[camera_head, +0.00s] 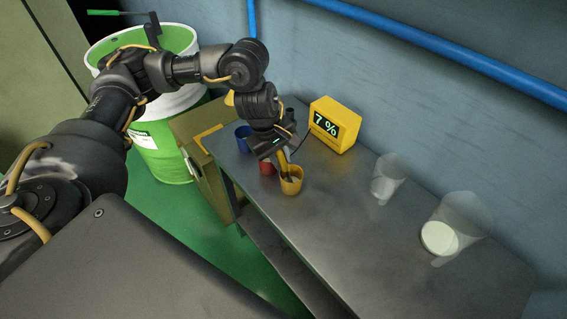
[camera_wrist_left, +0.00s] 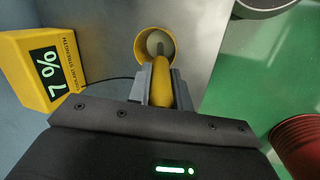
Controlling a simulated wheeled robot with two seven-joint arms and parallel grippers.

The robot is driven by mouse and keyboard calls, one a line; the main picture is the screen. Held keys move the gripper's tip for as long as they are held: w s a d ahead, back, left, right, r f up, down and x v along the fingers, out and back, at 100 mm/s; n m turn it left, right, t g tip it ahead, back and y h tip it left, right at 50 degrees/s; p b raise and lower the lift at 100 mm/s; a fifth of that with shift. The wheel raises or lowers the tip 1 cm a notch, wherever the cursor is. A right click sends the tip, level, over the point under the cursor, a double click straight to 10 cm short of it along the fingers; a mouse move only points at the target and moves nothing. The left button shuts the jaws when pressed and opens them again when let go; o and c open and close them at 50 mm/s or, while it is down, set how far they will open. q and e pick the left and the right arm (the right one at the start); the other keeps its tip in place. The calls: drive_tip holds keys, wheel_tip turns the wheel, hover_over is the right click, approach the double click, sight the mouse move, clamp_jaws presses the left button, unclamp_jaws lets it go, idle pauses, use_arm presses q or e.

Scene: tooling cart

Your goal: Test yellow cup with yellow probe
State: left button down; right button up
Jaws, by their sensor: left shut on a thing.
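The yellow cup (camera_head: 291,183) stands upright on the metal cart top. It also shows in the left wrist view (camera_wrist_left: 153,38), with pale contents inside. My left gripper (camera_head: 275,148) is shut on the yellow probe (camera_head: 284,162) above the cup. In the left wrist view the probe (camera_wrist_left: 161,84) sits between the fingers, and its tip points into the cup's mouth. I cannot tell how deep the tip is. The yellow meter box (camera_head: 335,125) reads 7 % and stands behind to the right. A dark cable runs from it towards the probe. My right gripper is not in view.
A red cup (camera_head: 267,168) and a blue cup (camera_head: 243,138) stand left of the yellow cup. A clear glass (camera_head: 387,178) and a larger clear beaker with white contents (camera_head: 440,238) stand right. The cart's (camera_head: 345,215) middle and front are bare. A green-and-white drum (camera_head: 165,147) stands at left.

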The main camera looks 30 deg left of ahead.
use_arm(q)
drive_tip(key=shift+r, duration=0.15)
idle(0.4)
wheel_tip(320, 180, up, 10)
drive_tip(key=p, duration=0.8)
drive_tip(key=shift+r+p, duration=0.15)
drive_tip(key=shift+p, duration=0.15)
idle(2.0)
wheel_tip(320, 180, up, 4)
drive_tip(key=p, duration=0.3)
idle(1.2)
